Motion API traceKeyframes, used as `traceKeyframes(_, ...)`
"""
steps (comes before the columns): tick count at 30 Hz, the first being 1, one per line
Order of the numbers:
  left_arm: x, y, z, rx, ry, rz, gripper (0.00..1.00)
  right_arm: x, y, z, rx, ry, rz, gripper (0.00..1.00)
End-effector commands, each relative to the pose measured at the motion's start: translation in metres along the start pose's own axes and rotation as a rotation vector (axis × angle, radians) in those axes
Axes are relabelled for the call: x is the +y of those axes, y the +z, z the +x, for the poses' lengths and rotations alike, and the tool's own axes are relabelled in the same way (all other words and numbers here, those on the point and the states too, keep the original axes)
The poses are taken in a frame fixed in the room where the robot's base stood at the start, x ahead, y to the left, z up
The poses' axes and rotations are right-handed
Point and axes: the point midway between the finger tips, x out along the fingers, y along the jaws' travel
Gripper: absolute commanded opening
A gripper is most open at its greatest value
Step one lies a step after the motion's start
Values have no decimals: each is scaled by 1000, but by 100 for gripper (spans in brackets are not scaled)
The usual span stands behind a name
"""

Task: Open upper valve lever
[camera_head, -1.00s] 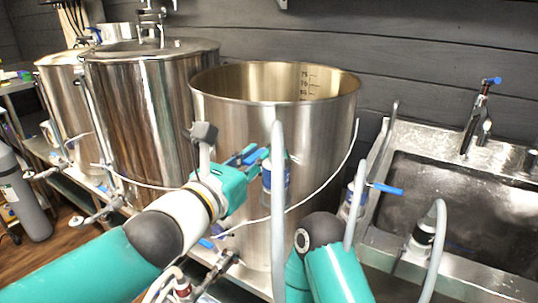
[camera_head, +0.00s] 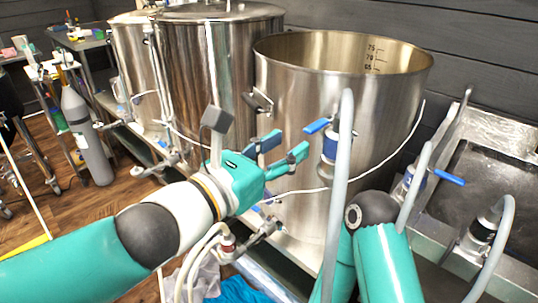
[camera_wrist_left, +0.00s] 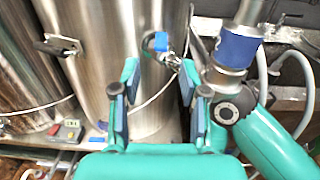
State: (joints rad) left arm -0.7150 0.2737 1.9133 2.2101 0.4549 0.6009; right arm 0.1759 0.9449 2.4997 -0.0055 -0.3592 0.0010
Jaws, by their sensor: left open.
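A blue valve lever (camera_head: 317,125) sticks out to the left from a valve with a blue band (camera_head: 330,148) in front of the open steel kettle (camera_head: 300,85). My left gripper (camera_head: 285,145) is open and empty, just left of and below this lever in the head view. In the left wrist view a blue lever (camera_wrist_left: 160,41) shows ahead, in line with the gap between the open fingers (camera_wrist_left: 160,78); nothing is between them. A second blue lever (camera_head: 449,177) is on a valve farther right. My right arm shows at the lower middle, but its gripper is not seen.
Grey hoses (camera_head: 345,100) rise close to the right of the left gripper. A steel sink (camera_head: 500,165) stands at the right. A lidded steel kettle (camera_head: 205,75) is at the left. A grey gas cylinder (camera_head: 87,135) stands on the wooden floor.

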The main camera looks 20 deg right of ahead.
Motion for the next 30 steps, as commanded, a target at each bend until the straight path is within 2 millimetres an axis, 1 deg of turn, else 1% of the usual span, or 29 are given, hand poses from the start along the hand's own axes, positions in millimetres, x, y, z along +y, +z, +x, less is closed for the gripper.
traceKeyframes(1, 1, 0, -10, -1, 2, 0, 44, 0, 0, 0, 0, 0, 0, 68)
traceKeyframes(3, 1, 1, -19, -1, 2, 0, 44, 0, 0, 0, 0, 0, 0, 68)
traceKeyframes(6, 1, 0, -28, 0, 1, 1, 44, 0, 0, 0, 0, 0, 0, 68)
traceKeyframes(10, 1, -1, -33, 0, 0, -1, 44, 0, 0, 0, 0, 0, 0, 68)
traceKeyframes(16, 1, 0, -33, 0, 0, -1, 44, 0, 0, 0, 0, 0, 0, 68)
traceKeyframes(17, 1, 0, -33, 0, 0, -1, 44, 0, 0, 0, 0, 0, 0, 67)
traceKeyframes(18, 1, -1, -33, 2, 0, 0, 44, 0, 0, 1, 0, 0, 0, 60)
traceKeyframes(20, 2, -6, -33, 13, 1, 7, 44, 0, 0, 1, 0, 0, 0, 50)
traceKeyframes(21, 4, -13, -32, 31, 2, 18, 44, 0, 0, 1, 0, 0, 0, 43)
traceKeyframes(23, 9, -30, -32, 75, 4, 48, 44, 0, 0, 1, 0, 0, 0, 33)
traceKeyframes(24, 15, -48, -32, 119, 6, 77, 44, 0, 0, 1, 0, 0, 0, 27)
traceKeyframes(26, 25, -85, -34, 209, 3, 136, 44, 0, 0, 1, 0, 0, 0, 17)
traceKeyframes(27, 33, -115, -38, 284, -3, 186, 44, 0, 0, 1, 0, 0, 0, 10)
traceKeyframes(29, 46, -167, -49, 414, -24, 274, 44, 0, 0, 1, 0, 0, 0, 0)
traceKeyframes(30, 55, -206, -61, 510, -49, 340, 44, 0, 0, 1, 0, 0, 0, 0)
